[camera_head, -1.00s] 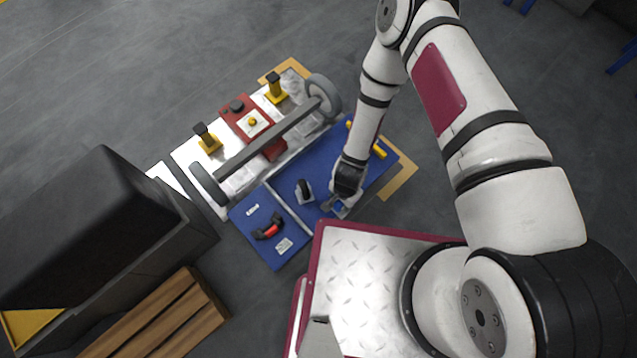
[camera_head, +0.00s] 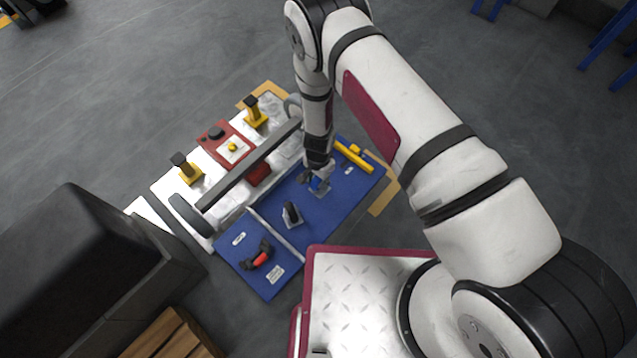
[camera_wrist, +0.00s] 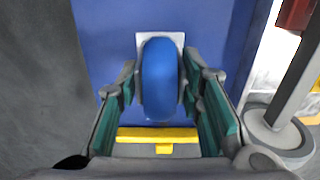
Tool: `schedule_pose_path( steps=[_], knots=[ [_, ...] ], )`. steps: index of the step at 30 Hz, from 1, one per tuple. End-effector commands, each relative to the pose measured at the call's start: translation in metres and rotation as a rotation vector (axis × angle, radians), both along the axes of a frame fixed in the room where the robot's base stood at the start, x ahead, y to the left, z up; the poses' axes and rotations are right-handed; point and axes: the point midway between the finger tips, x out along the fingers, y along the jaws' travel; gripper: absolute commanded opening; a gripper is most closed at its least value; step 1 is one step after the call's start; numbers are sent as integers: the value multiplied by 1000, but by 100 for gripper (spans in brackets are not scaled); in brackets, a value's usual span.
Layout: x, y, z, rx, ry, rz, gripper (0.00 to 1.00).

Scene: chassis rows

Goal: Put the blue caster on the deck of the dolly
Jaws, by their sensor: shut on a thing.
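The blue caster (camera_wrist: 160,78) has a thick blue wheel and a pale square plate. In the wrist view it stands between the two fingers of my gripper (camera_wrist: 163,92), which is shut on it. In the head view my gripper (camera_head: 317,174) hangs over the blue mat, with the caster (camera_head: 318,187) at its tip, small and partly hidden. The exact gap to the mat cannot be told. Behind the mat is a silver platform (camera_head: 170,192) carrying a grey beam (camera_head: 250,165) with wheels at its ends. I cannot tell for certain which thing is the dolly.
On the blue mat (camera_head: 325,210) are a black caster (camera_head: 291,213), a yellow bar (camera_head: 353,156) and a red-and-black part (camera_head: 259,257). Yellow stands (camera_head: 188,171) and a red block (camera_head: 222,138) occupy the platform. A black cabinet (camera_head: 85,270) stands left. Open floor lies behind.

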Motion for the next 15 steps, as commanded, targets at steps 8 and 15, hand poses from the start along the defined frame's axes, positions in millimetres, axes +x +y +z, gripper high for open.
schedule_pose_path(
  steps=[8,15],
  knots=[
    [5,1,-34,-1,-1,1,0],
    [5,2,-35,0,-1,1,0]
  ],
)
